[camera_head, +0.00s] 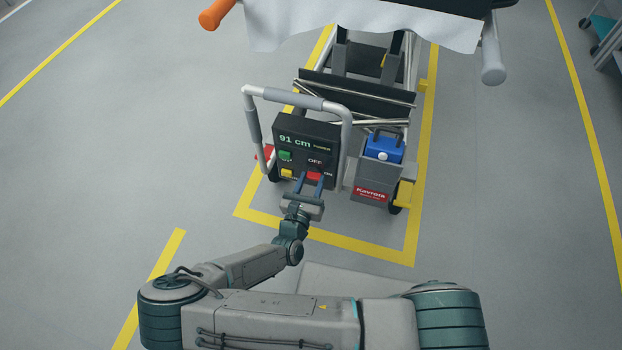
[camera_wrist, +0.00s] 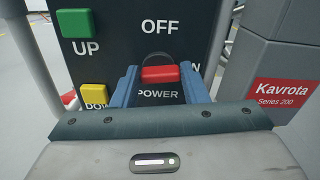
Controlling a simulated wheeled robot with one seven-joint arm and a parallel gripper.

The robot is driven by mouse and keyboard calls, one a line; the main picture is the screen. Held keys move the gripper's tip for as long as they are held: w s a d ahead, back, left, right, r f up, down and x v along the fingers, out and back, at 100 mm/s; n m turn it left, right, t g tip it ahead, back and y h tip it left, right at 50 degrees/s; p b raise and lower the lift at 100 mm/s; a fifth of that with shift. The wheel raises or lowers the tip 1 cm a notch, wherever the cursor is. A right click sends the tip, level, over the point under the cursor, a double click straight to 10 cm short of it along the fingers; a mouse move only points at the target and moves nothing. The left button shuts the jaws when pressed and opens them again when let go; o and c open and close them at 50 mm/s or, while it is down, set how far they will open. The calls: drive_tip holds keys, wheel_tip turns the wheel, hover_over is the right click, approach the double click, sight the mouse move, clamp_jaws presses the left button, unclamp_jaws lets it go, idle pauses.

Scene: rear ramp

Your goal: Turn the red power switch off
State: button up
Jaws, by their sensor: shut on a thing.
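The red power switch (camera_wrist: 160,74) is on the dark control panel (camera_head: 320,136), above the word POWER and below the word OFF. It also shows in the head view (camera_head: 314,176) at the panel's lower right. My gripper (camera_head: 310,183) reaches the panel from the front. In the wrist view its two blue fingers (camera_wrist: 159,78) stand on either side of the switch and are shut on it. A label right of the switch is mostly hidden by the right finger.
A green UP button (camera_wrist: 76,23) and a yellow DOWN button (camera_wrist: 94,96) are left of the switch. A grey tube handle (camera_head: 290,97) frames the panel. Right of it is a grey Kavrota box (camera_head: 370,193) with a blue unit (camera_head: 384,148). Open floor lies left.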

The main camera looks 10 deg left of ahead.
drive_tip(key=n+p, duration=0.3)
drive_tip(key=shift+r+n, duration=0.2)
drive_tip(key=shift+n, duration=0.1)
drive_tip(key=n+p, duration=0.1)
drive_tip(key=n, duration=0.1)
drive_tip(key=n+p, duration=0.1)
drive_tip(key=n, duration=0.1)
drive_tip(key=shift+a+f+n, duration=0.15)
drive_tip(key=shift+n, duration=0.15)
drive_tip(key=n+p, duration=0.1)
drive_tip(key=n, duration=0.3)
drive_tip(key=shift+a+f, duration=0.1)
drive_tip(key=shift+a+f+n, duration=0.1)
drive_tip(key=shift+n, duration=2)
drive_tip(key=o, duration=1)
drive_tip(key=s, duration=0.4)
drive_tip(key=s+p, duration=0.1)
drive_tip(key=s, duration=0.4)
drive_tip(key=s+a, duration=0.1)
drive_tip(key=s, duration=0.3)
drive_tip(key=shift+s+p, duration=0.35)
drive_tip(key=shift+s, duration=0.05)
